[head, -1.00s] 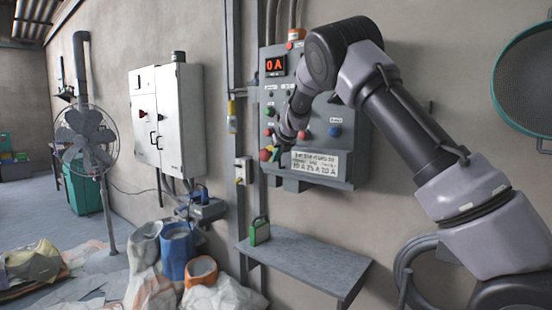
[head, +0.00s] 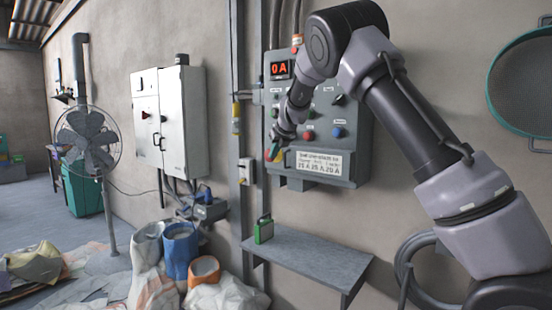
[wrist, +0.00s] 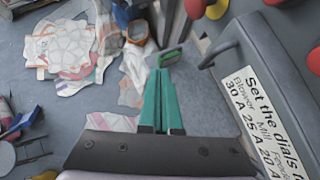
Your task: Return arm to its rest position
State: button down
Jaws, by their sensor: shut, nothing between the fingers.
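My arm reaches from the right in the head view, bent at the elbow, with its end in front of the left part of the grey control panel (head: 357,151). My gripper (head: 273,152) is small there, near the panel's lower left edge. In the wrist view the green fingers of my gripper (wrist: 163,78) lie together, with nothing between them. They point down past the panel's edge towards the shelf and floor. The panel's display reads 0 A. Its label (head: 322,163) is in clear view, while my arm hides some knobs on the left.
A grey shelf (head: 305,262) below the panel carries a green object (head: 264,229). A white cabinet (head: 183,125) hangs to the left. A fan (head: 87,140), a blue bucket (head: 180,252) and sacks stand on the floor. A green-rimmed round pan (head: 491,105) hangs at right.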

jog(key=s+a+r, duration=0.2)
jog(key=s+r, duration=0.2)
jog(key=s+d+r+n+g, duration=0.1)
jog(key=s+d+r+n, duration=0.35)
jog(key=s+d, duration=0.4)
jog(key=s+d+r+n, duration=0.3)
jog(key=s+d+n, duration=0.3)
jog(key=d, duration=0.6)
jog(key=s+d+f+n, duration=0.1)
jog(key=s+d+n, duration=0.2)
jog(key=s, duration=0.6)
jog(key=s+d+f+n+h, duration=0.1)
jog(key=s+d+n, duration=0.2)
jog(key=s+n, duration=0.5)
jog(key=s+d+f+n+h, duration=0.1)
jog(key=s+d+n, duration=0.3)
jog(key=s, duration=0.7)
jog(key=shift+s+f+n, duration=0.15)
jog(key=shift+f+n, duration=0.3)
jog(key=shift+n, duration=0.2)
